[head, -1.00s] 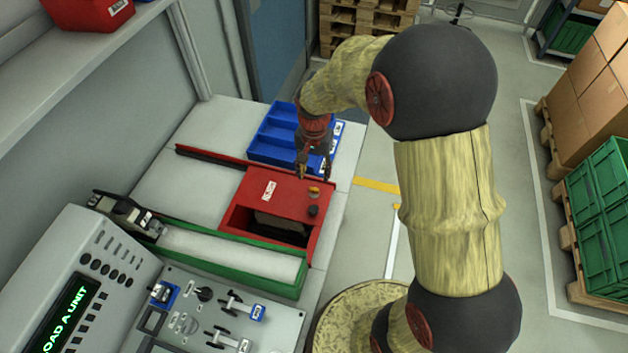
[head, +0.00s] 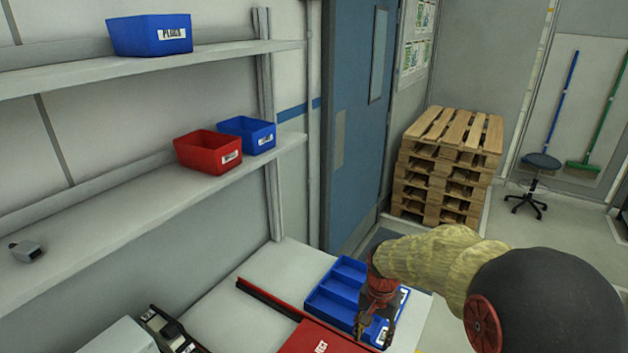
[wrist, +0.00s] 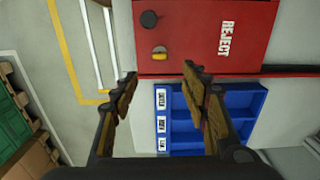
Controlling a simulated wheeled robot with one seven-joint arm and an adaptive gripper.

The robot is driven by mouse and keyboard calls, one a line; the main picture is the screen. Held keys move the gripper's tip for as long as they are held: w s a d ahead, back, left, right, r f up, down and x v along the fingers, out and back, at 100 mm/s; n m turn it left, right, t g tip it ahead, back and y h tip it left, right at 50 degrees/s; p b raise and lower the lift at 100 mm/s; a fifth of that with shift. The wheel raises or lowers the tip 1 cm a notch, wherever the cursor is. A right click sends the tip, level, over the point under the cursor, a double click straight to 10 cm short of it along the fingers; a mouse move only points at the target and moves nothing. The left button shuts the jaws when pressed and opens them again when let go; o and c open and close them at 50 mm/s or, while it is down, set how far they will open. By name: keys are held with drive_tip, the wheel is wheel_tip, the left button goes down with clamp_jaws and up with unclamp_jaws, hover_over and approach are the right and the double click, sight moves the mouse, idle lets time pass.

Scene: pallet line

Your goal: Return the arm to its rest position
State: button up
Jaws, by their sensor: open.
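My gripper (wrist: 160,85) is open and empty in the wrist view, its two fingers spread apart. In the head view my gripper (head: 374,330) hangs low over the bench by the blue divided tray. My arm is bent and comes in from the lower right of the head view. The red reject box (wrist: 205,30) lies beyond the fingertips in the wrist view, with a yellow knob and a dark knob on its top. In the head view only part of the red box (head: 318,338) shows at the bottom edge.
The blue divided tray (head: 330,308) stands beside the red box on the white bench (head: 250,322). Red (head: 208,152) and blue bins stand on wall shelves at left. A pallet stack (head: 445,165) and a stool (head: 535,180) stand behind. Open floor shows at right.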

drive_tip(key=s+r+n+t+b, duration=0.2)
drive_tip(key=s+r+n, duration=0.1)
drive_tip(key=s+r, duration=0.5)
drive_tip(key=s+r+n+t+b, duration=0.1)
drive_tip(key=s+r+n+t, duration=0.2)
drive_tip(key=s+r, duration=0.6)
drive_tip(key=s+n, duration=0.1)
drive_tip(key=s, duration=0.4)
drive_tip(key=shift+r+t+b, duration=0.15)
drive_tip(key=shift+t+b, duration=0.15)
drive_tip(key=shift+b, duration=0.1)
drive_tip(key=shift+w, duration=0.1)
